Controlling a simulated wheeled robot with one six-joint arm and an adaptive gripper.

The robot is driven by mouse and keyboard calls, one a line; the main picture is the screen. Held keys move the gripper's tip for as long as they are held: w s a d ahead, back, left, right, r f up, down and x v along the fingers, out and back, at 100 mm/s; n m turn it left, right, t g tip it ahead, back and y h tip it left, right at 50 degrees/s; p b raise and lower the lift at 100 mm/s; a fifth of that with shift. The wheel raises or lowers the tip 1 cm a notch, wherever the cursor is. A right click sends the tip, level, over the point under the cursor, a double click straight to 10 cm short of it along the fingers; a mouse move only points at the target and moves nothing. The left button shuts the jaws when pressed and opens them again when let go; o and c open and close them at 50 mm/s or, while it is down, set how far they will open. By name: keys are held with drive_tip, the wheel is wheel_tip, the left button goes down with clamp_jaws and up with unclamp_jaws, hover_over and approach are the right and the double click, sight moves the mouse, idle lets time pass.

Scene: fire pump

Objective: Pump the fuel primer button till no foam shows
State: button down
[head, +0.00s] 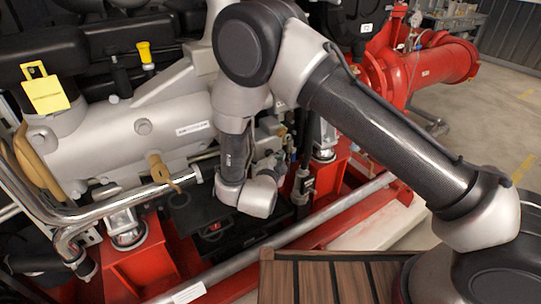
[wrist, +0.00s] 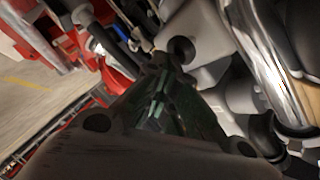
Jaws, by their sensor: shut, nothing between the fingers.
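My gripper shows in the wrist view (wrist: 163,85) with its dark fingers closed together and empty. A dark round cap (wrist: 181,50) on a pale grey housing (wrist: 212,45) appears just past the fingertips. I cannot tell whether this cap is the fuel primer button, or whether the fingers touch it. I cannot make out the primer button for sure in the head view. No foam can be made out in either view.
The grey engine block (head: 150,130) and a bent steel pipe (head: 110,205) lie left of my wrist. A red frame (head: 140,262) and a long grey rail (head: 300,230) run below. A large red pipe (head: 440,65) stands at the upper right. Open floor (head: 500,110) lies at the right.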

drive_tip(key=shift+w+a, duration=0.35)
drive_tip(key=shift+w, duration=0.15)
idle(0.5)
idle(0.3)
drive_tip(key=shift+s+d, duration=0.7)
drive_tip(key=shift+s, duration=0.35)
drive_tip(key=shift+s, duration=0.1)
drive_tip(key=shift+s+d, duration=0.75)
drive_tip(key=shift+s, duration=0.25)
drive_tip(key=shift+s+d, duration=0.7)
drive_tip(key=shift+s, duration=0.3)
idle(0.4)
drive_tip(key=shift+s+d, duration=0.55)
drive_tip(key=shift+s, duration=0.3)
drive_tip(key=shift+s+d, duration=0.55)
drive_tip(key=shift+s, duration=0.25)
